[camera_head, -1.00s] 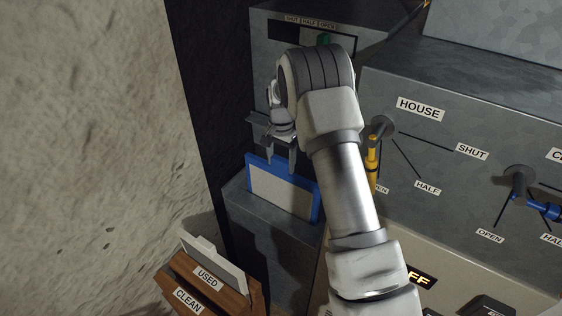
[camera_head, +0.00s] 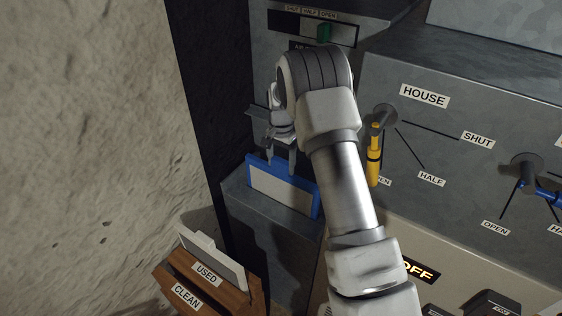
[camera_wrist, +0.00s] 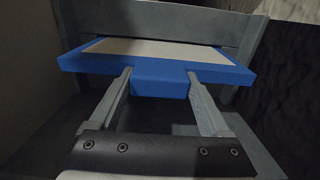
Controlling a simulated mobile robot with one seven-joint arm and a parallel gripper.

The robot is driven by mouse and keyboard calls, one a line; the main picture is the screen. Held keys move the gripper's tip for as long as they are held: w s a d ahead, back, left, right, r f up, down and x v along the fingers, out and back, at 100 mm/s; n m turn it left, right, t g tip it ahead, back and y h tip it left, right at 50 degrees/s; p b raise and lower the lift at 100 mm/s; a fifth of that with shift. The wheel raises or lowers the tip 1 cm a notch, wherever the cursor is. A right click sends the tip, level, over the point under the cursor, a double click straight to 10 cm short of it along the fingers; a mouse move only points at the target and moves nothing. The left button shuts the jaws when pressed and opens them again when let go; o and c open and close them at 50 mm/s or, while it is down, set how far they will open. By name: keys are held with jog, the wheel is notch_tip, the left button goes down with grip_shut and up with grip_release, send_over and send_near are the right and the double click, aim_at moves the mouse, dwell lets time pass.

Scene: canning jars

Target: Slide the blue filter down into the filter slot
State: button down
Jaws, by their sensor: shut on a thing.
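The blue filter (camera_head: 283,190), a blue frame around a pale panel, stands upright at the top of the grey housing (camera_head: 240,206) in the head view. Its lower edge meets the housing top and appears to be inside the filter slot; the slot mouth is hidden behind it. My gripper (camera_head: 281,164) is above the filter, its fingers at the frame's top edge. In the wrist view, the fingers (camera_wrist: 160,80) are shut on the blue tab of the filter (camera_wrist: 158,62), one on each side.
A wooden box (camera_head: 247,293) labelled USED and CLEAN stands at the lower left, with a pale-framed filter (camera_head: 212,256) in its USED part. A grey panel with a yellow-handled HOUSE valve (camera_head: 374,160) and a blue handle (camera_head: 546,198) is at right. A rough wall stands left.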

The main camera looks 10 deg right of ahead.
jog(key=shift+f+b, duration=0.5)
jog(key=shift+f, duration=0.4)
dwell(0.4)
jog(key=b, duration=0.3)
send_over(281, 192)
jog(key=w, duration=0.1)
jog(key=shift+d+f, duration=0.1)
jog(key=shift+f, duration=2.4)
jog(key=shift+f+b, duration=0.1)
jog(key=shift+b, duration=0.25)
jog(key=shift+f+b, duration=1.55)
jog(key=shift+f, duration=0.9)
jog(key=shift+f+b, duration=0.85)
jog(key=shift+f, duration=0.25)
grip_release()
jog(key=shift+r, duration=0.1)
